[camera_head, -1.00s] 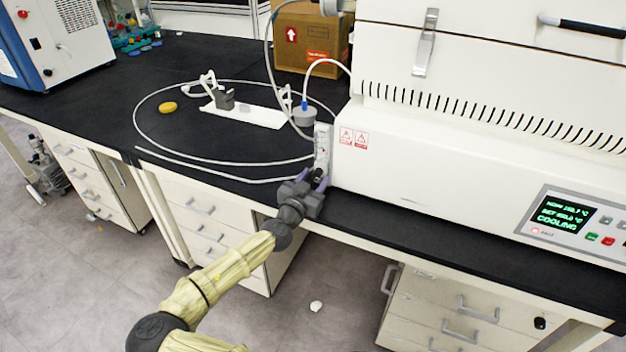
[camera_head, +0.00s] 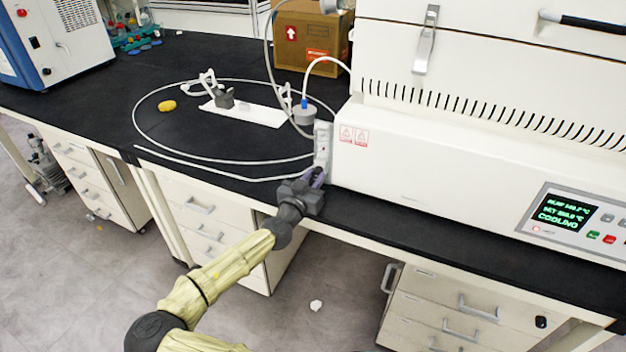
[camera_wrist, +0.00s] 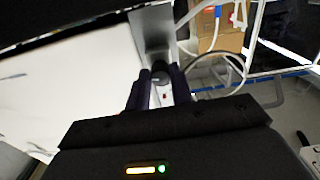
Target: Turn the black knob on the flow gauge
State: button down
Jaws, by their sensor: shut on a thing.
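The flow gauge (camera_head: 322,146) is a pale upright block at the left end of the white machine, on the black bench. My gripper (camera_head: 318,176) is at its front, near the bench edge. In the wrist view my gripper (camera_wrist: 162,92) has its two dark fingers shut on the black knob (camera_wrist: 160,70), whose rounded top shows between them. The gauge body (camera_wrist: 153,35) rises beyond the knob. In the head view the knob is hidden by the gripper. The gripper looks rolled relative to the bench.
The white machine (camera_head: 430,165) with a lit display (camera_head: 563,216) stands right beside the gauge. A pale hose (camera_head: 135,118) loops over the bench to the left. A white tray (camera_head: 262,118) and a cardboard box (camera_head: 312,40) lie behind.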

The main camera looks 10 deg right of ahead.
jog(key=n+b, duration=0.1)
jog(key=n, duration=0.8)
jog(key=shift+n, duration=0.3)
jog(key=n, duration=0.5)
jog(key=shift+r+p, duration=0.1)
jog(key=shift+p, duration=0.25)
jog(key=n+p, duration=0.1)
jog(key=n, duration=0.4)
jog(key=shift+n, duration=0.4)
jog(key=c, duration=1.2)
grip_release()
jog(key=shift+c, duration=0.2)
jog(key=shift+s, duration=0.1)
